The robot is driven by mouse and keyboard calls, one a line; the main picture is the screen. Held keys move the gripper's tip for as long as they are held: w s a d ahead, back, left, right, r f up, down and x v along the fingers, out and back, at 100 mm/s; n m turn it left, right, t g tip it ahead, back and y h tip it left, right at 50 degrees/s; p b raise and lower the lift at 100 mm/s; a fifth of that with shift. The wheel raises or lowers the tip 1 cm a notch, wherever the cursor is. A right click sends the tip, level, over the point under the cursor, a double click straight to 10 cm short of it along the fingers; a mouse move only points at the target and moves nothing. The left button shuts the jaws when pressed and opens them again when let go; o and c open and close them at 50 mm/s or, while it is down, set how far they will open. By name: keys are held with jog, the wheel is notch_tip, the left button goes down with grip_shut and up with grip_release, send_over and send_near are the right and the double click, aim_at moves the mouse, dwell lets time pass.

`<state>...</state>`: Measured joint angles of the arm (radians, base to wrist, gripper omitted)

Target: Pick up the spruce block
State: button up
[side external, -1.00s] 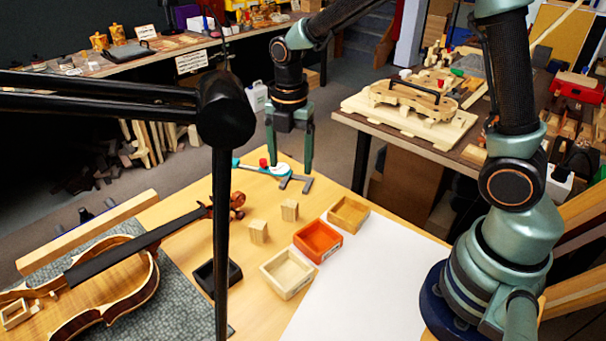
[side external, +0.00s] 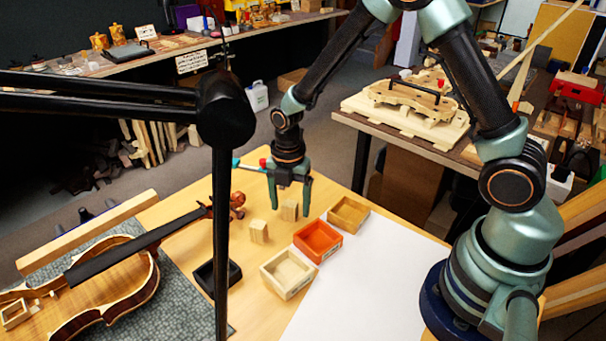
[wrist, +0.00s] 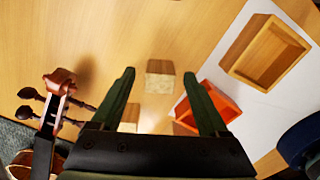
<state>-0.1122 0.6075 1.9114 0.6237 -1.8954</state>
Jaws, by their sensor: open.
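Two small pale wood blocks stand on the bench in the side external view: a nearer block (side external: 259,231) and a farther block (side external: 290,211). I cannot tell which is spruce. My gripper (side external: 288,209) is open and points down over the farther block, its fingers to either side in the picture. In the wrist view, the farther block (wrist: 160,76) lies between the fingertips of my gripper (wrist: 159,73), with a gap on each side. The nearer block (wrist: 130,117) shows partly between the fingers, closer to the palm. Height above the blocks is unclear.
An orange tray (side external: 317,240), a brown wooden tray (side external: 349,214), a pale tray (side external: 287,273) and a black tray (side external: 217,277) stand nearby. A violin (side external: 100,286) lies at left, its scroll (wrist: 60,83) near my left finger in the wrist view. White paper (side external: 375,275) is clear.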

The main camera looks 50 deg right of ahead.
jog(key=shift+f, duration=0.35)
grip_shut()
jog(key=shift+r, duration=0.1)
